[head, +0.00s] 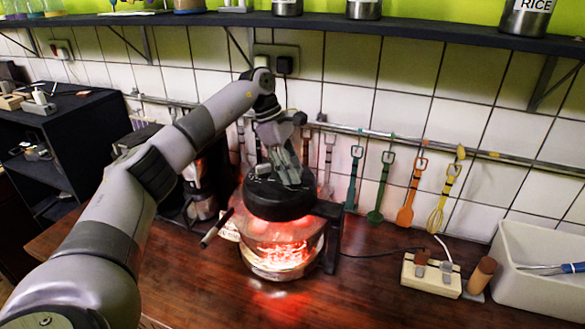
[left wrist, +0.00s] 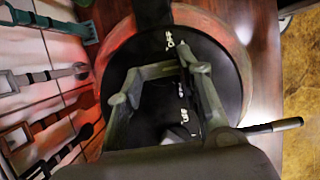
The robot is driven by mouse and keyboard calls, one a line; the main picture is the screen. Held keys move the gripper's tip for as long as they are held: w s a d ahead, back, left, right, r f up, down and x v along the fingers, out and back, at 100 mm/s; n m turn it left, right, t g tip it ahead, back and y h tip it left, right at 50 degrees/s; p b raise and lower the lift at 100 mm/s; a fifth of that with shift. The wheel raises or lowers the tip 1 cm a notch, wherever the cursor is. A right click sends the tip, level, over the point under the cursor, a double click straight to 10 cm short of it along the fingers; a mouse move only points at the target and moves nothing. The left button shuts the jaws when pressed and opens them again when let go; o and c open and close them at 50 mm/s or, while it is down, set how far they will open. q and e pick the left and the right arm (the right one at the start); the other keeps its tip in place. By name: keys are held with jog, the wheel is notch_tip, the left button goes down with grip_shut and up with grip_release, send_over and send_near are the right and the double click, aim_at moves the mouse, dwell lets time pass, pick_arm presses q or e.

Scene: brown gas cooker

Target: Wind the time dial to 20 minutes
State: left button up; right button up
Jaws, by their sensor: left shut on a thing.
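The cooker (head: 285,252) stands on the wooden worktop, with a glowing red glass bowl under a round black lid (head: 278,208). The lid also shows in the left wrist view (left wrist: 228,75), with white OFF marks on its face. My left gripper (head: 289,180) points down onto the lid top. In the left wrist view its fingers (left wrist: 160,76) are shut around what looks like the time dial. The fingers hide most of the dial, and I cannot read its setting. My right gripper is not in view.
A black post and handle (head: 333,237) stand beside the cooker. Coloured utensils (head: 404,195) hang on the tiled wall behind. A socket block (head: 431,276) and a white tub (head: 535,270) are at the right. A shelf with jars runs above. The worktop between the cooker and socket block is mostly clear.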

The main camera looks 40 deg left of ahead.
pick_arm(q)
jog(key=o, duration=1.2)
jog(key=shift+c, duration=0.2)
jog(key=v, duration=1.2)
jog(key=shift+a, duration=0.15)
jog(key=shift+c, duration=0.3)
